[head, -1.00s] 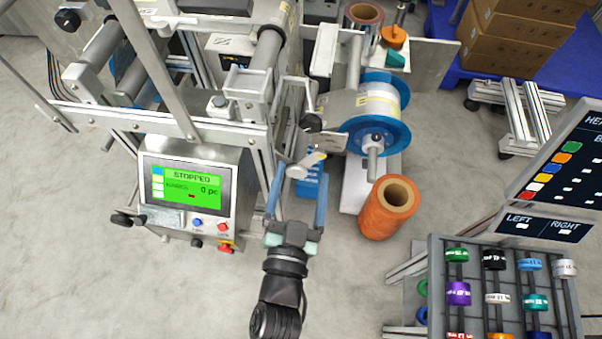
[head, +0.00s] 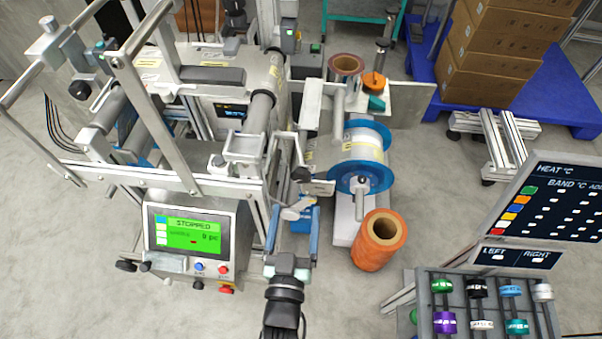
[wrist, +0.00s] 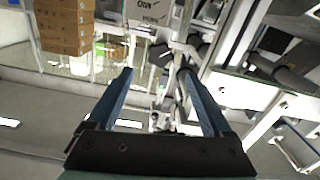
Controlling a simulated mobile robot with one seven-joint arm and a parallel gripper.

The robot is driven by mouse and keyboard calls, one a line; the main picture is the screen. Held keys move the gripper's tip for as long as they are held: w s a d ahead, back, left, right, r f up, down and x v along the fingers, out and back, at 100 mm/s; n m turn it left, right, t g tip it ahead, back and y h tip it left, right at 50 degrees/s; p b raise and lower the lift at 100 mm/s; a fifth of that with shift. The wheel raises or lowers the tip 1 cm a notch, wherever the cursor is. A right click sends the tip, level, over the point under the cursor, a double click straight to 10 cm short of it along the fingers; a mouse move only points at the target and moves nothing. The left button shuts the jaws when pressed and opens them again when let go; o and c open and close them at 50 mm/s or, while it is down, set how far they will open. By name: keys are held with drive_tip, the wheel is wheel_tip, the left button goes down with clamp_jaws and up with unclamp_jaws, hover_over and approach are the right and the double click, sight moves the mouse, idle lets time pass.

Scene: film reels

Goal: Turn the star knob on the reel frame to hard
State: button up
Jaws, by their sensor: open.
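The reel frame holds a blue-flanged reel (head: 357,158) on a shaft, to the right of the labelling machine. A grey lever-like part (head: 292,212) with a pale end lies between my fingertips in the head view, beside a small labelled plate (head: 318,188). A dark knob (head: 303,172) sits just above that plate. I cannot tell which part is the star knob, or read its setting. My gripper (head: 294,208) is open, with two blue fingers apart. In the wrist view my gripper (wrist: 156,74) shows nothing clearly held; a dark knob (wrist: 159,55) appears between the fingertips, farther off.
A control panel (head: 192,232) reading STOPPED stands left of my gripper. An orange roll (head: 379,240) stands on the floor to the right. A rack (head: 462,302) of coloured rings is at lower right. Boxes (head: 510,45) stand on a blue pallet behind.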

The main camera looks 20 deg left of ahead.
sight(301, 179)
drive_tip(key=x, duration=0.9)
drive_tip(key=shift+w+a+b, duration=0.1)
drive_tip(key=shift+w+b, duration=0.2)
drive_tip(key=shift+w, duration=0.1)
